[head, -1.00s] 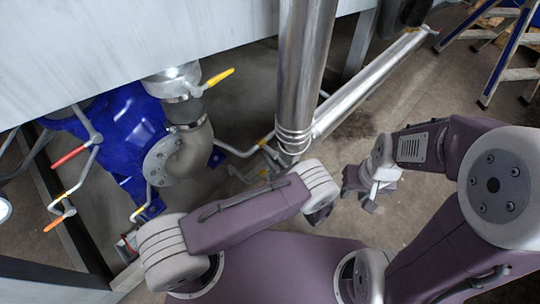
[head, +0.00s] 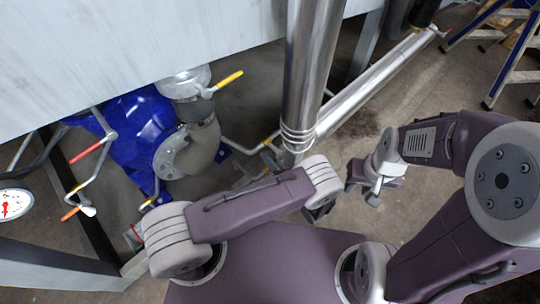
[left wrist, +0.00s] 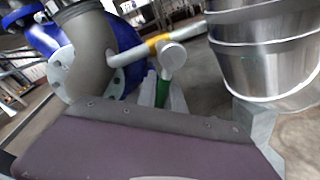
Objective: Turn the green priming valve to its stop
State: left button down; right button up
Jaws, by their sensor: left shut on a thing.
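The green valve handle (left wrist: 162,92) shows as a small upright green piece in the left wrist view, under a grey pipe with a yellow band. My left gripper (left wrist: 163,96) has its grey fingers on either side of it and is shut on it. My purple wrist housing covers the lower part of that view, so the handle's lower end is hidden. In the head view my left arm reaches in beside the steel column, and the green handle is hidden there. My right gripper (head: 363,190) hangs over the floor, its fingertips apart, with nothing seen between them.
A blue pump (head: 130,125) with a grey elbow pipe (head: 198,148) stands at left. Yellow (head: 229,80), red (head: 87,154) and orange (head: 71,214) handles stick out nearby. A steel column (head: 308,75) rises close to my left arm. A ladder (head: 505,70) stands at far right.

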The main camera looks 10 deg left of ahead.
dwell(0.3)
pick_arm(q)
jog(key=c, duration=1.5)
grip_release()
jog(key=shift+o, duration=0.2)
jog(key=shift+s, duration=0.1)
